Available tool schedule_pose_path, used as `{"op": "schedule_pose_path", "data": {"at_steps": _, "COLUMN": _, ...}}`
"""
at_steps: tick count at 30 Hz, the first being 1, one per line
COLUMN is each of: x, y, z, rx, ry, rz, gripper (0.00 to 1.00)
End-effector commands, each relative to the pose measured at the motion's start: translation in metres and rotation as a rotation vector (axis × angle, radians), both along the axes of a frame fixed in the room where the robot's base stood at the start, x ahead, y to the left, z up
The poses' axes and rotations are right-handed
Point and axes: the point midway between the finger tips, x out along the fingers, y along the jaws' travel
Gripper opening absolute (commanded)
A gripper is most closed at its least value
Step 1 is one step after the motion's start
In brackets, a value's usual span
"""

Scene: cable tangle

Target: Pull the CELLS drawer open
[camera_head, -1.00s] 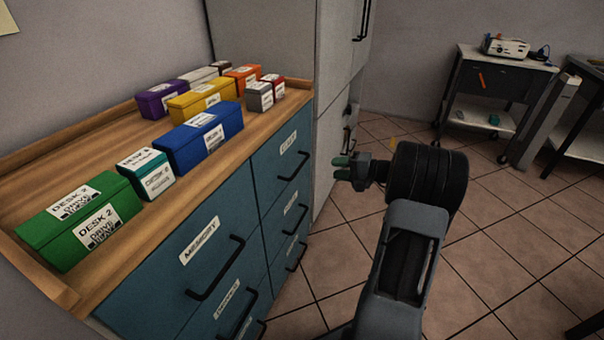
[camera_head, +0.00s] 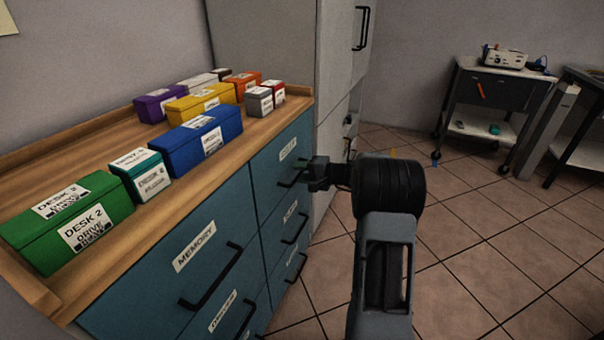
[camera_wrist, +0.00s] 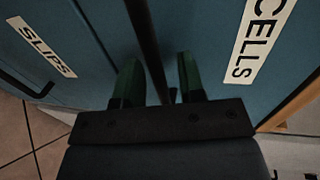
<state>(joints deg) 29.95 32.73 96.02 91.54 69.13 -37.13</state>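The CELLS drawer (camera_head: 268,180) is the blue top drawer in the right column of the cabinet, and looks shut. Its white label reads CELLS in the wrist view (camera_wrist: 262,38). Its black bar handle (camera_wrist: 146,40) runs down between my gripper's two green fingers. My gripper (camera_wrist: 158,82) is open, with one finger on each side of the bar and visible gaps beside it. In the head view my gripper (camera_head: 303,168) is at this handle and hides part of it.
The SLIPS drawer (camera_wrist: 25,60) lies beside it in the wrist view. The MEMORY drawer (camera_head: 175,285) is to the left. Several labelled boxes, including a blue one (camera_head: 190,150), stand on the wooden top (camera_head: 190,208). The tiled floor (camera_head: 480,250) to the right is clear.

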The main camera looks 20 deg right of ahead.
Motion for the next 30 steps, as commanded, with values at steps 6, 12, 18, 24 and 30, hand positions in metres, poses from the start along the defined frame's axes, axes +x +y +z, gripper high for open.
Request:
{"op": "schedule_pose_path", "data": {"at_steps": 6, "x": 0.0003, "y": 0.0001, "z": -0.0001, "rx": 0.0, "ry": 0.0, "rz": -0.001, "gripper": 0.36}}
{"op": "schedule_pose_path", "data": {"at_steps": 12, "x": 0.0001, "y": -0.0002, "z": -0.0001, "rx": 0.0, "ry": 0.0, "rz": -0.001, "gripper": 0.2}}
{"op": "schedule_pose_path", "data": {"at_steps": 18, "x": 0.0, "y": -0.0002, "z": -0.0001, "rx": 0.0, "ry": 0.0, "rz": -0.001, "gripper": 0.01}}
{"op": "schedule_pose_path", "data": {"at_steps": 24, "x": 0.0, "y": -0.0002, "z": -0.0001, "rx": 0.0, "ry": 0.0, "rz": -0.001, "gripper": 0.0}}
{"op": "schedule_pose_path", "data": {"at_steps": 30, "x": 0.0, "y": -0.0023, "z": 0.0001, "rx": 0.0, "ry": 0.0, "rz": -0.002, "gripper": 0.0}}
